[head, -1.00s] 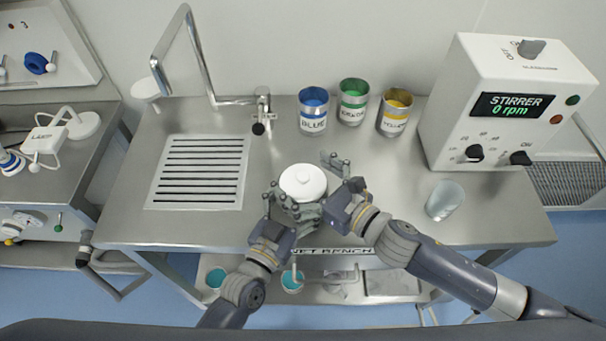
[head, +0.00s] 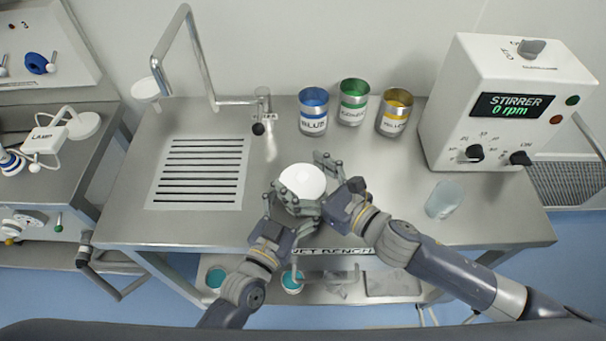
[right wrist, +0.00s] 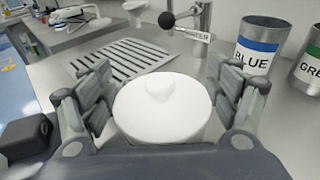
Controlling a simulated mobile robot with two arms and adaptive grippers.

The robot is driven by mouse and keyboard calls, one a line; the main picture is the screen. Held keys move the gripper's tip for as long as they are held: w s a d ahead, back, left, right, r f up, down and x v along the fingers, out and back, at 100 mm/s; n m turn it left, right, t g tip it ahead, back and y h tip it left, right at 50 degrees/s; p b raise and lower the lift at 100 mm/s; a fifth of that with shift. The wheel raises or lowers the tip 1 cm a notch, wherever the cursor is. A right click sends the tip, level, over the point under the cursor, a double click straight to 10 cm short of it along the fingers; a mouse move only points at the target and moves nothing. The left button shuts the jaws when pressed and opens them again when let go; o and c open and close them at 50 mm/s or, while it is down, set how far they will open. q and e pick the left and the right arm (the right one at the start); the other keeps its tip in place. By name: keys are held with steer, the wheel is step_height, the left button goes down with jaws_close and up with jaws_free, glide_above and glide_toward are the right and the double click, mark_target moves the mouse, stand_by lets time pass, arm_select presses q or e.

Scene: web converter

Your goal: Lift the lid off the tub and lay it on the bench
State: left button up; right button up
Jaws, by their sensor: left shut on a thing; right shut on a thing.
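The white round lid (head: 303,180) is at the front middle of the bench (head: 385,215), between both grippers. In the right wrist view the lid (right wrist: 160,115) shows a small knob on top. The tub below is mostly hidden by the lid and fingers; I cannot tell whether there is a gap between them. My left gripper (head: 289,200) is shut on the tub, its fingers at the near left side. My right gripper (head: 326,184) comes from the right and is shut on the lid, with a finger on either side in the right wrist view (right wrist: 165,98).
Blue, green and yellow labelled cans (head: 353,102) stand at the back. A stirrer box (head: 505,100) is at the back right, with a clear beaker (head: 443,200) in front. A slotted drain (head: 200,172) and tap (head: 262,105) are left.

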mark_target(303, 176)
arm_select(q)
steer(key=shift+r, duration=0.15)
arm_select(e)
steer(key=shift+r, duration=0.2)
steer(key=shift+r, duration=0.9)
steer(key=shift+r, duration=2)
arm_select(q)
steer(key=o, duration=1.6)
